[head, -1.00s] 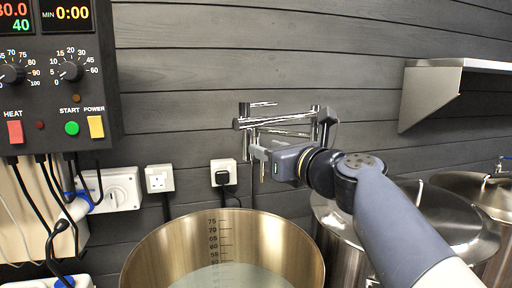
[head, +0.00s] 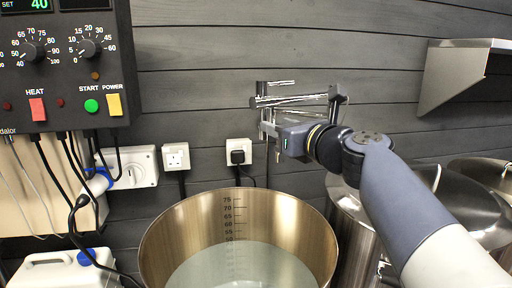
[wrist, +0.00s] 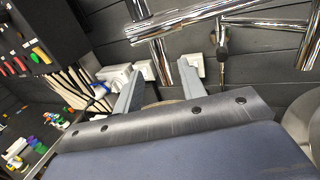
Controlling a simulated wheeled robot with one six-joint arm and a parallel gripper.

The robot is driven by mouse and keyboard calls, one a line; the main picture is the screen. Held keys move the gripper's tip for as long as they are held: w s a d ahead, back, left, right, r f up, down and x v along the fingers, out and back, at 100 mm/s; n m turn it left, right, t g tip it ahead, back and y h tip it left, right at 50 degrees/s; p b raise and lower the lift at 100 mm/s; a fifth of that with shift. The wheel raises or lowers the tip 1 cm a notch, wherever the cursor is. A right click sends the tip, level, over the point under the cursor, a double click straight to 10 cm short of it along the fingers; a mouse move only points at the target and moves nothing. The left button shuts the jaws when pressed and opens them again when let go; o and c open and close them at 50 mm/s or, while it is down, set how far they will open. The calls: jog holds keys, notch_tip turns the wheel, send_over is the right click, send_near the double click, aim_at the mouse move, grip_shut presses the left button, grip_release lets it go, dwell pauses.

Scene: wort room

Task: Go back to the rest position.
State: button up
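My gripper (head: 270,142) is raised in front of the dark plank wall, beyond the rim of the big pot, with the chrome tap pipes (head: 292,100) close behind it. The gripper is open and empty. The chrome pipes also show at the top of the wrist view (wrist: 190,22). Whether the gripper touches the pipes cannot be told.
The large steel pot (head: 165,235) holds pale liquid. Lidded steel vessels (head: 455,200) stand at right, below a steel wall shelf (head: 455,80). A control box (head: 65,75) with hanging cables is at left. A white jerrycan (head: 60,272) stands at lower left.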

jog(key=x, duration=0.7)
jog(key=shift+p, duration=0.35)
jog(key=shift+s, duration=0.1)
jog(key=b+v, duration=0.1)
jog(key=v, duration=1)
jog(key=p+x, duration=0.1)
jog(key=x, duration=1.4)
jog(key=shift+w, duration=0.25)
jog(key=shift+d, duration=0.1)
